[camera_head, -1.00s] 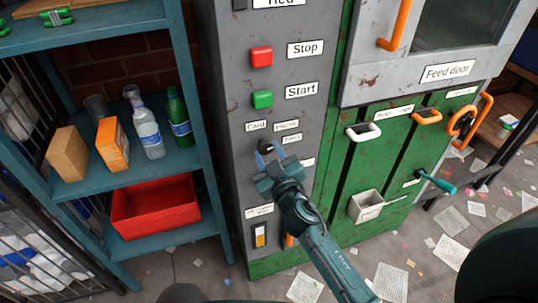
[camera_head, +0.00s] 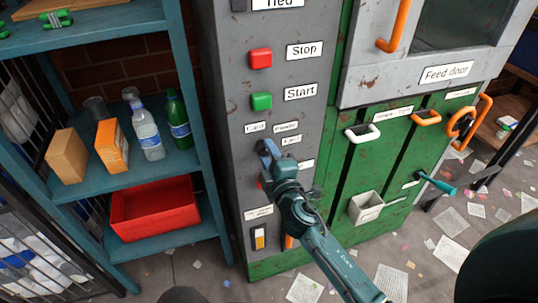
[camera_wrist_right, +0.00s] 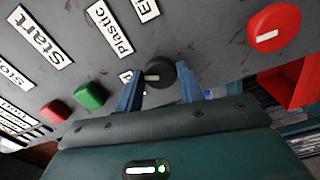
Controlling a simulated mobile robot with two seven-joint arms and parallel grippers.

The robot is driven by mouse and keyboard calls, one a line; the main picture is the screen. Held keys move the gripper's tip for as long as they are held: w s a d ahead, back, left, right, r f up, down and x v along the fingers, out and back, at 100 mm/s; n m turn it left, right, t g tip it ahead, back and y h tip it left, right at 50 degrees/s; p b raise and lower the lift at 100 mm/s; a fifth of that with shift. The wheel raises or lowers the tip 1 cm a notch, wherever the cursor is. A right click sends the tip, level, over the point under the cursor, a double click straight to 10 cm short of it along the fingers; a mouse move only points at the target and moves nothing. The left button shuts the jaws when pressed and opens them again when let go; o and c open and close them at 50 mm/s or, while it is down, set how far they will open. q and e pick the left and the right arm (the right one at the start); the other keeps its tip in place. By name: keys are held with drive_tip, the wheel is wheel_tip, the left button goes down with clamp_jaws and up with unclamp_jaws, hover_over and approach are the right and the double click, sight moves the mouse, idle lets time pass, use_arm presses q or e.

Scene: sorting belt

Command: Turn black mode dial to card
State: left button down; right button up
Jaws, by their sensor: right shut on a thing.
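The black mode dial (camera_wrist_right: 160,75) is on the grey machine panel. In the right wrist view it sits between the two blue fingers of my right gripper (camera_wrist_right: 160,92), which is shut on it. A short white mark shows on the dial's left part in that view. In the head view, my right gripper (camera_head: 268,150) covers the dial just below the Card label (camera_head: 255,127) and the Plastic label (camera_head: 287,127). Which label the mark faces, I cannot tell. My left gripper is not in view.
A red knob (camera_wrist_right: 274,27) is near the dial. The red Stop button (camera_head: 261,57) and green Start button (camera_head: 262,101) are above it. A blue shelf (camera_head: 100,185) with bottles and boxes stands left. The green machine front (camera_head: 340,190) with handles is right.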

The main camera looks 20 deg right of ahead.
drive_tip(key=shift+r+n, duration=0.15)
drive_tip(key=shift+n, duration=2.05)
drive_tip(key=o, duration=1)
drive_tip(key=shift+s+d+b, duration=0.15)
drive_tip(key=shift+s+b, duration=0.4)
drive_tip(key=shift+s, duration=2.75)
drive_tip(key=shift+s+d+b, duration=0.1)
drive_tip(key=shift+s+b, duration=0.45)
drive_tip(key=shift+s, duration=2.7)
